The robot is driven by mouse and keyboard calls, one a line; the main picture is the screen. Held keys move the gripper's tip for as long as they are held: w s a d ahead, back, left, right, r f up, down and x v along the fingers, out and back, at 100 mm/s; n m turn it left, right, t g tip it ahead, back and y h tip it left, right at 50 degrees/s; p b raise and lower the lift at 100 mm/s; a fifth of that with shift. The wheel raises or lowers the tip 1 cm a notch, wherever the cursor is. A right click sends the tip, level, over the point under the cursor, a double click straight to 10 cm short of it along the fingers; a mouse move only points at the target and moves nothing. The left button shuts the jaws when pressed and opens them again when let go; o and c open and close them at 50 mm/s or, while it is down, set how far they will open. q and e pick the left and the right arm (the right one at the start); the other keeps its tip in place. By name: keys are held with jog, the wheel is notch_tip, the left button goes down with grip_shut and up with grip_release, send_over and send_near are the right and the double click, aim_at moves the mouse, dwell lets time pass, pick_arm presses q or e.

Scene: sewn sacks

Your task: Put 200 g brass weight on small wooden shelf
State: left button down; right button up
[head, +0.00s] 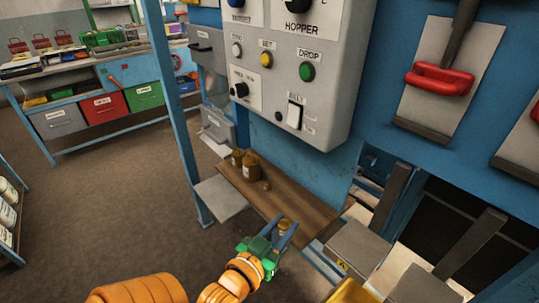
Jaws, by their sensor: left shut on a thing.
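My left gripper (279,232) is at the lower middle of the head view, its orange and green arm coming up from the bottom. It is shut on a small brass weight (285,226), which shows between the dark fingers. The weight's marking is too small to read. The small wooden shelf (299,207) is a brown board under the grey control box. In the picture the gripper overlaps the shelf's near edge; I cannot tell whether the weight touches the board. My right gripper is not in view.
Brownish-gold weights (251,167) stand at the shelf's far end, with a smaller piece (265,185) beside them. The shelf's middle is bare. The grey control box (290,75) overhangs behind. A blue post (176,110) and a grey plate (220,198) are left of the shelf.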

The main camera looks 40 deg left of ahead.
aim_at(303, 221)
pick_arm(q)
jog(key=shift+s+a+r+n+y, duration=0.15)
jog(key=shift+a+r+n+y, duration=0.1)
jog(key=shift+r+y, duration=0.15)
jog(key=shift+s+a+r+n+y, duration=0.15)
jog(key=shift+r+n+y, duration=0.15)
jog(key=shift+r, duration=0.15)
jog(key=shift+w+f+b, duration=0.15)
jog(key=shift+w+b, duration=0.05)
jog(key=shift+b, duration=0.6)
jog(key=w+f+b, duration=0.2)
jog(key=w+f, duration=0.2)
jog(key=w+a+f+b, duration=0.1)
jog(key=w+f+b, duration=0.2)
jog(key=w, duration=0.2)
jog(key=w+a+f+b, duration=0.1)
jog(key=w+f+b, duration=0.2)
jog(key=w+f, duration=0.1)
jog(key=shift+w+a+f, duration=0.15)
jog(key=shift+a+f, duration=0.05)
jog(key=shift+f, duration=0.45)
